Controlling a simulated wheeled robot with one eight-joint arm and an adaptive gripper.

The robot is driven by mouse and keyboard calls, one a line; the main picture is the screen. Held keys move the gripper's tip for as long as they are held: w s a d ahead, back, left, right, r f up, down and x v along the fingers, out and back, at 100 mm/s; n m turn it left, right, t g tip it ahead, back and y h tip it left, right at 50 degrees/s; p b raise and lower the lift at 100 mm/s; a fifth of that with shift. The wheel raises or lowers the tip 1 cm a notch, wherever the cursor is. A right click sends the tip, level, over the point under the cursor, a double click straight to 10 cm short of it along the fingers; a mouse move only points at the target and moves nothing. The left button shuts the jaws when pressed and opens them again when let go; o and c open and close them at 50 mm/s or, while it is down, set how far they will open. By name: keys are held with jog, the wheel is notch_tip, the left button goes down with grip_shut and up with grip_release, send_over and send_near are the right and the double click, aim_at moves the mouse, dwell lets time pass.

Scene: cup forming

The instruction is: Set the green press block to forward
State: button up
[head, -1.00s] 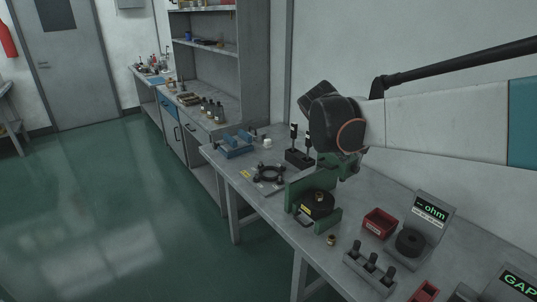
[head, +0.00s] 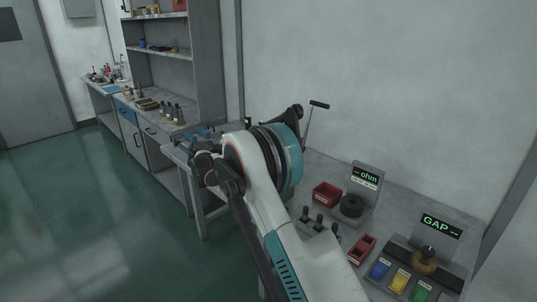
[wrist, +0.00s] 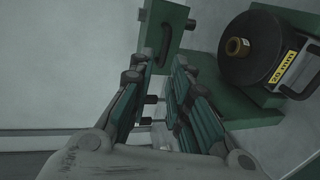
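The green press block (wrist: 172,22) shows at the top of the wrist view, a flat green plate with a dark slot or handle on its face. A green base (wrist: 240,108) stands to its right, carrying a black round drum (wrist: 262,62) with a brass knob and a yellow label. My gripper (wrist: 162,64) has its two fingers spread, with the block's lower end between the tips in the picture. I cannot tell whether they touch it. In the head view my arm hides the press and the gripper's fingers.
In the head view, a red bin (head: 326,194), an ohm display stand (head: 365,181), a row of black pegs (head: 318,222) and a GAP gauge stand (head: 436,232) with coloured buttons occupy the bench right of my arm. The wall behind is bare.

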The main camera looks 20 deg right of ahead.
jog(key=b+x, duration=0.1)
jog(key=x, duration=0.3)
jog(key=b+x, duration=0.1)
jog(key=x, duration=0.4)
jog(key=f+b+x, duration=0.1)
jog(key=b+x, duration=0.1)
jog(key=x, duration=0.2)
jog(key=shift+w+f, duration=0.1)
jog(key=shift+w, duration=0.15)
jog(key=shift+c, duration=0.4)
grip_shut()
